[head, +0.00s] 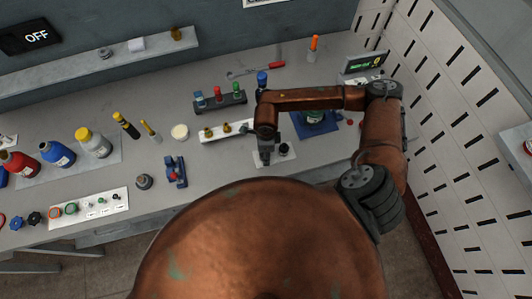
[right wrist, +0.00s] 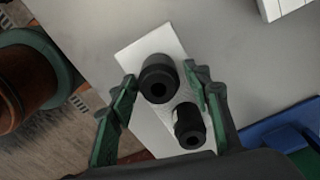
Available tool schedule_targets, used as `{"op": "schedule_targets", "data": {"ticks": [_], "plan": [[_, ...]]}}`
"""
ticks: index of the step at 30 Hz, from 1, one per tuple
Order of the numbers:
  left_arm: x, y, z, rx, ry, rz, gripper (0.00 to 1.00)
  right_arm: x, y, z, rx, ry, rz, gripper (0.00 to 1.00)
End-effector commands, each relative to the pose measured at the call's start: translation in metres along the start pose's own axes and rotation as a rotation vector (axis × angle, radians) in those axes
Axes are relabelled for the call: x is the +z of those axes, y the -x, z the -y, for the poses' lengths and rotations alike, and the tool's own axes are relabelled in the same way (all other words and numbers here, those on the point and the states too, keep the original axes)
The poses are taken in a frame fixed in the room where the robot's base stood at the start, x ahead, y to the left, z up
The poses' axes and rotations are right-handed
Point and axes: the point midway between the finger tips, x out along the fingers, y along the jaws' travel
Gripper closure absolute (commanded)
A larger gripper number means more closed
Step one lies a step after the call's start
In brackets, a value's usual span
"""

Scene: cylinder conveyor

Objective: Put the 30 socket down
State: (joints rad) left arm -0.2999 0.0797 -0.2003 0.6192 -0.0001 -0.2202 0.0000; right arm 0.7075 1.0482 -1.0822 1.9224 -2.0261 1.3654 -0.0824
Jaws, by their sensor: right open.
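Two black sockets stand on a white plate (right wrist: 150,43) in the right wrist view. The larger socket (right wrist: 155,72) is between the fingertips of my right gripper (right wrist: 161,80), with a gap showing on each side. The smaller socket (right wrist: 187,122) stands beside it, also between the spread fingers and closer to the palm. No size marking is readable, so I cannot tell by label which is the 30. In the head view my right gripper (head: 265,157) points down at the plate and hides the larger socket; a small black socket (head: 284,148) shows beside it. My left gripper is out of view.
A blue holder (head: 314,124) stands right of the plate. A white rack (head: 226,132) with brass pieces and a dark rack (head: 219,103) with coloured pieces stand behind left. A blue fixture (head: 175,171) stands to the left. Bare bench (head: 215,168) lies between it and my gripper.

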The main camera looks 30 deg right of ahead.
Motion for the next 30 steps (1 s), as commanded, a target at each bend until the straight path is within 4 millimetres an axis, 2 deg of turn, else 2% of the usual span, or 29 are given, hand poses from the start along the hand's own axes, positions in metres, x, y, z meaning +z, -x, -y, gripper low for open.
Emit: {"op": "schedule_targets", "data": {"ticks": [5,8,21,25,30], "plan": [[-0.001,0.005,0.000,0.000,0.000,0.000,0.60,0.000,0.005,0.000,0.000,0.000,0.000,0.55],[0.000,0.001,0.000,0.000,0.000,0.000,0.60,0.001,0.017,0.002,-0.004,0.001,0.003,0.55],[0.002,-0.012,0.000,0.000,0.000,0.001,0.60,0.001,0.103,0.001,-0.003,0.001,0.001,0.55],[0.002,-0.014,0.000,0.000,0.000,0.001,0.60,0.000,0.117,0.001,-0.001,-0.001,0.001,0.55],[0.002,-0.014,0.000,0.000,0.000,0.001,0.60,0.000,0.123,0.000,-0.001,0.000,0.000,0.55]]}}
